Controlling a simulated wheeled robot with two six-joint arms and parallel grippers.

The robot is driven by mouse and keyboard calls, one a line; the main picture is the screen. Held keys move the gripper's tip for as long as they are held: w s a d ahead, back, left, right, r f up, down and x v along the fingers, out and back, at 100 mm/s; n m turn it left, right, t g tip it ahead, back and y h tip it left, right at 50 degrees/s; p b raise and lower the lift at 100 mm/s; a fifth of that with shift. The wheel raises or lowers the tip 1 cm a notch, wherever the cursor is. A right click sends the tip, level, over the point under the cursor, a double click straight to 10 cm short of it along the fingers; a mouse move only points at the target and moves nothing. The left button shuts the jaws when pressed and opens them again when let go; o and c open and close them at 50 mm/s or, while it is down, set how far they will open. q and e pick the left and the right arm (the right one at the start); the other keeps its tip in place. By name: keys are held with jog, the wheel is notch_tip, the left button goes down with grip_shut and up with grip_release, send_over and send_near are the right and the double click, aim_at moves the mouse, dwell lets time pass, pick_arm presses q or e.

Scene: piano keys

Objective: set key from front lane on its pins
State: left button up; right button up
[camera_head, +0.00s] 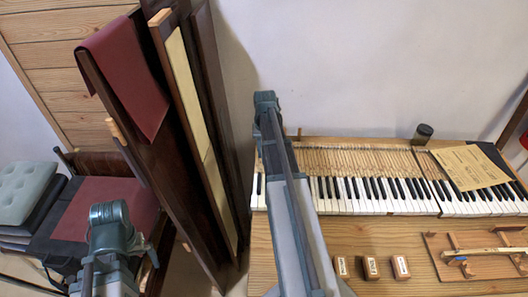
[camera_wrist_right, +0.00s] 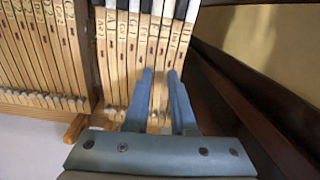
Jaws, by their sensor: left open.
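The wooden rack board (camera_head: 437,262) lies on the bench front at right in the head view. A long pale wooden key (camera_head: 490,252) appears to lie along its front lane; its right end is out of frame. The keyboard (camera_head: 345,195) stands behind. My left gripper (camera_head: 108,214) is at lower left in the head view, far from the keys and open; its fingers are hard to make out. My right gripper (camera_wrist_right: 162,78) is open, its two blue fingers apart over the labelled key shanks (camera_wrist_right: 135,60). I cannot tell whether they touch. In the head view my arm hides it.
Tall dark wood panels (camera_head: 195,150) stand left of the keyboard. Three small labelled wooden blocks (camera_head: 371,267) sit on the bench. A paper sheet (camera_head: 468,167) covers part of the right keys. A dark jar (camera_head: 422,134) stands at the back. A dark edge (camera_wrist_right: 235,90) runs beside my right gripper.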

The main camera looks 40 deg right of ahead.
jog(key=o, duration=0.6)
jog(key=shift+c, duration=0.2)
jog(key=shift+r, duration=0.1)
notch_tip(320, 180, up, 5)
jog(key=p, duration=0.5)
dwell(0.4)
